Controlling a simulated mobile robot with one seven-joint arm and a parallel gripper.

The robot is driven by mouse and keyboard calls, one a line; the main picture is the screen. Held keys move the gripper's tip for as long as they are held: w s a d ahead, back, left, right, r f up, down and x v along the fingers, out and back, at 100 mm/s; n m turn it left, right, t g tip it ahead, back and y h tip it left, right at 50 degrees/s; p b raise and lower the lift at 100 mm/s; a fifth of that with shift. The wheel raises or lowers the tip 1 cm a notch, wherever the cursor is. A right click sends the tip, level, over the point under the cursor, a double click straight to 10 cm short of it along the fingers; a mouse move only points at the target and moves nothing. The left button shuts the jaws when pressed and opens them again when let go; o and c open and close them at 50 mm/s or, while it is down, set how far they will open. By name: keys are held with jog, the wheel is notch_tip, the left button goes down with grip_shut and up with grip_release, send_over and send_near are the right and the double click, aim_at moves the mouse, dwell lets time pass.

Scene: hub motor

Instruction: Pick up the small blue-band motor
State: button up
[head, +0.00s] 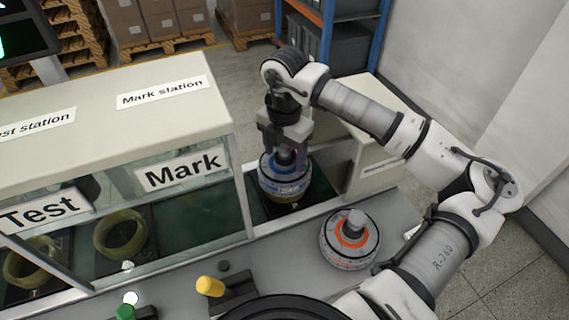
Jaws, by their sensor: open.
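The small motor with a blue band (285,188) stands upright on a dark square plate (312,204) just right of the Mark station. A short shaft rises from its top. My gripper (285,150) points down right over this motor, with its fingers on either side of the shaft. The fingers are open, and I cannot tell whether they touch the motor. A second motor with an orange band (350,240) stands on the grey bench top to the right, close to my arm.
The Mark station housing (185,166) with its glass front stands left of the motor. A beige box (372,165) stands close on the right. A yellow-knobbed lever (210,286) and a green button (125,312) are at the front. Olive rings (120,235) lie inside the stations.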

grip_shut()
dwell(0.5)
